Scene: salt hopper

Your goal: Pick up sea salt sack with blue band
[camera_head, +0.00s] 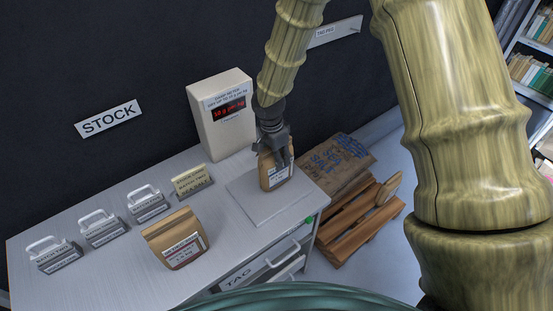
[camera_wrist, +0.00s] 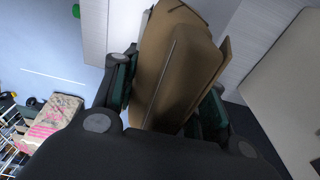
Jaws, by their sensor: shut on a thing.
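A small brown paper sack (camera_head: 278,180) with a white label and what looks like a blue band is over the pale square plate (camera_head: 260,208) of the damp meter. My gripper (camera_head: 274,153) comes down from above and is shut on this sack near its top. In the wrist view the brown sack (camera_wrist: 178,65) fills the space between the two dark fingers. I cannot tell whether its base touches the plate. A second brown sack (camera_head: 175,240), its label with a reddish band, stands at the front of the table.
The grey damp meter box (camera_head: 222,115) with a red display stands behind the plate. Several handled batch weights (camera_head: 102,229) and a tan sea salt sign (camera_head: 192,181) line the table's back. A large sack (camera_head: 335,163) lies on a wooden pallet (camera_head: 360,220) at right.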

